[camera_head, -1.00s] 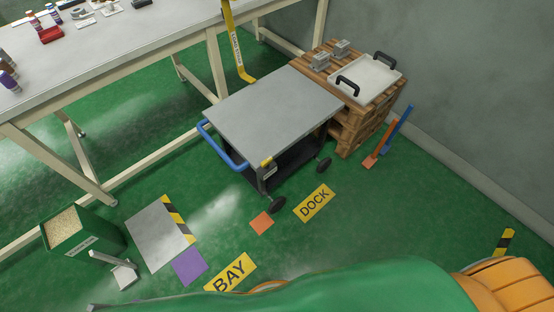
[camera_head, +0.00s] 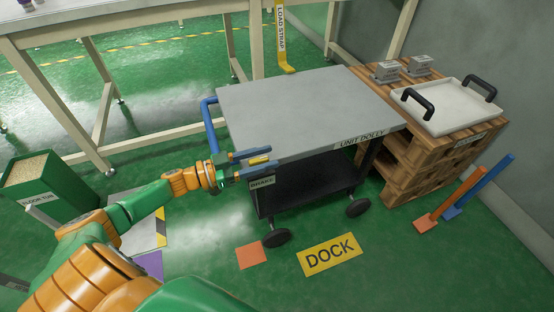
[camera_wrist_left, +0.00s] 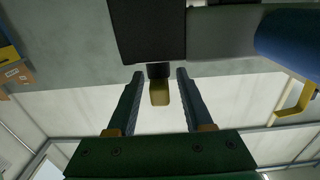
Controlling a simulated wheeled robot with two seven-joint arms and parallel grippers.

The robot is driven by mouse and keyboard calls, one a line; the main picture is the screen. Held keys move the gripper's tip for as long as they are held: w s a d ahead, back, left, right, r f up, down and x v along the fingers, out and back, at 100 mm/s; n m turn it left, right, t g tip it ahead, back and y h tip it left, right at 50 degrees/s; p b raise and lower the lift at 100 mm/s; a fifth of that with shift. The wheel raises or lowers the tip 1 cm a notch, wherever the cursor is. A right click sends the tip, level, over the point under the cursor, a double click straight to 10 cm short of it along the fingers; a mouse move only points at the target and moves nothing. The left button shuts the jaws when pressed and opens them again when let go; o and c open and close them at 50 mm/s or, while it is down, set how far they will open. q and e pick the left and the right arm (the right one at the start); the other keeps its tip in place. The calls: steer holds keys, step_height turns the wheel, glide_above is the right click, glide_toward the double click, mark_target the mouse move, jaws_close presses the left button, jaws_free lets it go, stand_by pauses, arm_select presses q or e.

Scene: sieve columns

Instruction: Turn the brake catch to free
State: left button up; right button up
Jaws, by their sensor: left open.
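The unit dolly (camera_head: 305,105) has a grey top and a blue handle on its left side. Its yellow brake catch (camera_head: 260,160) sits at the front left corner, above a BRAKE label (camera_head: 262,183). My left gripper (camera_head: 268,158) is open at that corner, with one finger on either side of the catch. In the left wrist view the yellow catch (camera_wrist_left: 159,93) hangs from a dark mount between the two fingers (camera_wrist_left: 160,75), with a gap on both sides. My right gripper is not in view.
A pallet stack (camera_head: 420,165) with a white tray (camera_head: 447,108) and grey weights stands to the right of the dolly. A yellow DOCK sign (camera_head: 330,254) and an orange square (camera_head: 251,256) lie on the floor in front. A green bin (camera_head: 55,190) stands at left.

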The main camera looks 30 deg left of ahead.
arm_select(q)
steer(key=shift+x, duration=0.95)
jaws_close()
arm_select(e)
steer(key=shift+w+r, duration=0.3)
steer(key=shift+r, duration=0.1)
